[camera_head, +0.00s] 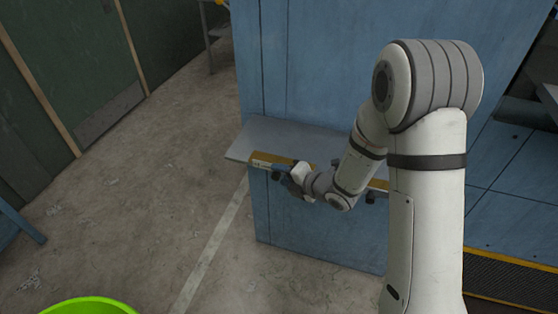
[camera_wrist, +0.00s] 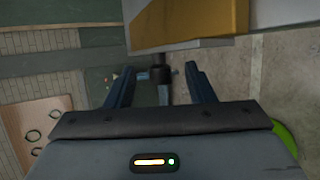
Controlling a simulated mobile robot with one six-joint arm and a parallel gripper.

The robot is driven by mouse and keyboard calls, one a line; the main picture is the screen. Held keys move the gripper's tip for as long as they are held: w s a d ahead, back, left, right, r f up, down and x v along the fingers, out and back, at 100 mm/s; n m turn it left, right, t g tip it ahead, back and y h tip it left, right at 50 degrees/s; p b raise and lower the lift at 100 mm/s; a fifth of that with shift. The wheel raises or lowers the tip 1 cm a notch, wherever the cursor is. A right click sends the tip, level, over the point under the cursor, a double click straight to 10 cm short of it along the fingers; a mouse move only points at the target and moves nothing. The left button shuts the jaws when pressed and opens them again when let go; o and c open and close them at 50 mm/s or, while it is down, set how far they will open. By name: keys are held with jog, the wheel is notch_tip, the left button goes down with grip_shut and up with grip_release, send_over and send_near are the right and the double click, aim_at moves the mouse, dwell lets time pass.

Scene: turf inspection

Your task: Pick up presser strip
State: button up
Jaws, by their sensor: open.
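I cannot tell for sure which thing is the presser strip. An ochre strip with a pale label (camera_head: 266,160) runs along the front edge of a grey shelf (camera_head: 285,138); the ochre band also shows at the top of the wrist view (camera_wrist: 190,22). A dark knob-like fitting (camera_wrist: 162,74) sits below the shelf edge. My gripper (camera_head: 287,184) is at the shelf's front edge, partly hidden by my wrist. In the wrist view my gripper (camera_wrist: 163,76) is open, its two dark fingers apart, with the fitting showing between their tips. I cannot tell whether they touch it.
The shelf juts from a large blue cabinet (camera_head: 310,225). A second dark fitting (camera_head: 371,197) hangs under the shelf at right. A lime green bin (camera_head: 88,306) stands at the lower left. A tan board with rings (camera_wrist: 45,120) shows at the wrist view's left. Concrete floor (camera_head: 150,190) is largely clear.

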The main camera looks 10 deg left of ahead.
jog(key=shift+w+a+f, duration=0.15)
jog(key=shift+a+f, duration=0.05)
jog(key=shift+a, duration=0.15)
jog(key=shift+c, duration=0.4)
grip_shut()
